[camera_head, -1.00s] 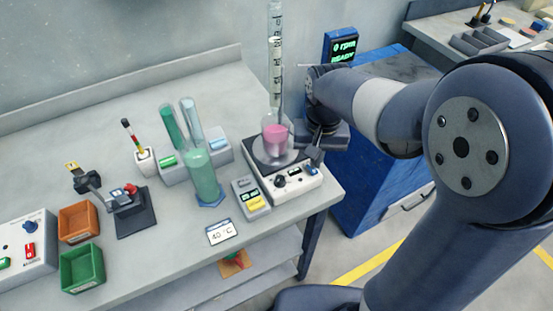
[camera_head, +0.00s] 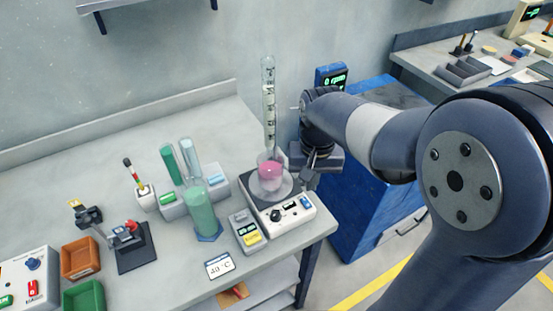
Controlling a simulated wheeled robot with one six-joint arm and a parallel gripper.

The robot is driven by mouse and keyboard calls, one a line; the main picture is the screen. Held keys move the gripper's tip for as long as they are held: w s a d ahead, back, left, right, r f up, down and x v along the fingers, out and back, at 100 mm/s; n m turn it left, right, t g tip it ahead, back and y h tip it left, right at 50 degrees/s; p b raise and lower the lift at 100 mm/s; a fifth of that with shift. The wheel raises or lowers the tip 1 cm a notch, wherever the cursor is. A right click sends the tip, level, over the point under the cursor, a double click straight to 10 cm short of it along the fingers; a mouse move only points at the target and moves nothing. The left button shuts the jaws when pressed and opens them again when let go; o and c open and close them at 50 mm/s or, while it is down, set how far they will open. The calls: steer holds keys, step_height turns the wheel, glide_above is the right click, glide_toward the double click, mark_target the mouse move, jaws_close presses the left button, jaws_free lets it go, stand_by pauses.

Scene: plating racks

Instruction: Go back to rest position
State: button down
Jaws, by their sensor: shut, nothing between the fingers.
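My gripper (camera_head: 312,173) is at the right edge of the bench, pointing down beside the hotplate stirrer (camera_head: 285,215). It is shut and empty; its fingertips are small and partly hidden in this view.
A green-filled cylinder (camera_head: 201,212), a tube rack (camera_head: 215,182), a small meter (camera_head: 245,230) and a 40 °C card (camera_head: 219,265) stand left of the stirrer. A blue cabinet (camera_head: 372,205) with a display (camera_head: 331,77) is at the right. Floor shows beyond the bench's right edge.

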mark_target(308, 205)
steer(key=shift+f+b, duration=3.05)
steer(key=shift+f, duration=0.5)
steer(key=shift+r, duration=0.15)
